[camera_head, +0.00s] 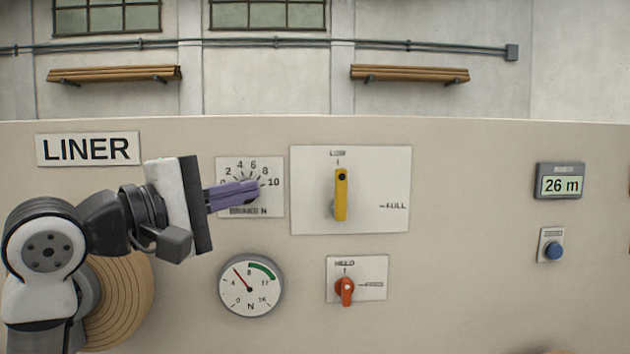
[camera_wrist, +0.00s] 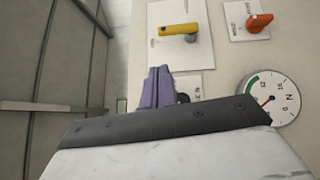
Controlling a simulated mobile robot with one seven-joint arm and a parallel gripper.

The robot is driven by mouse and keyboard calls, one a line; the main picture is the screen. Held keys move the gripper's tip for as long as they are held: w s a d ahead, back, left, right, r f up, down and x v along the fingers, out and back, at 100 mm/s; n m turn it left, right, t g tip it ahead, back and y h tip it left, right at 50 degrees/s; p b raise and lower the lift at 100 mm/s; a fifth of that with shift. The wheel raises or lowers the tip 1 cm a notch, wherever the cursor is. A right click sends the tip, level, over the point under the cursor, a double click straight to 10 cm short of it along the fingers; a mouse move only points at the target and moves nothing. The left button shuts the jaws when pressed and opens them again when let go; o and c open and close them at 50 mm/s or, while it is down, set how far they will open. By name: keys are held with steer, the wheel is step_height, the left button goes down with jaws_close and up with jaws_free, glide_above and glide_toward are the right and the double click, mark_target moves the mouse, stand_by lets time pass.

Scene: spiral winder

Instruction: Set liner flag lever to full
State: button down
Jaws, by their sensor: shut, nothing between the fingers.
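The liner flag lever is a yellow handle (camera_head: 341,195) on a white plate (camera_head: 380,170) marked LOW at the top and FULL at the right. The handle stands upright, lined up with the LOW mark. It also shows in the wrist view (camera_wrist: 180,29), beyond my fingers. My gripper (camera_head: 256,192) has purple fingers that are shut and empty. It is left of the lever plate, in front of the 0–10 dial plate (camera_head: 276,208), and hides part of that dial. In the wrist view the fingers (camera_wrist: 158,72) point toward the lever plate, apart from the handle.
A red knob (camera_head: 345,288) marked HELD is below the lever plate. A round N gauge (camera_head: 250,287) is below my gripper. A 26 m display (camera_head: 560,181) and a blue button (camera_head: 554,251) are at the right. The panel between lever plate and display is bare.

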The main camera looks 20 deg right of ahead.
mark_target(341, 195)
steer(key=shift+w+d+f+t+y, duration=0.15)
steer(key=shift+w+t+y, duration=0.1)
steer(key=shift+w+y, duration=0.2)
steer(key=shift+w+d+f+t+y, duration=0.15)
steer(key=shift+w+t+y, duration=0.15)
steer(key=shift+w, duration=0.25)
steer(key=p+x, duration=0.3)
steer(key=x, duration=0.7)
steer(key=shift+r, duration=0.1)
steer(key=d, duration=0.1)
steer(key=d+p, duration=0.1)
steer(key=shift+s+d, duration=0.25)
steer(key=shift+s, duration=0.1)
steer(key=shift+s+d, duration=0.2)
steer(key=shift+d, duration=0.4)
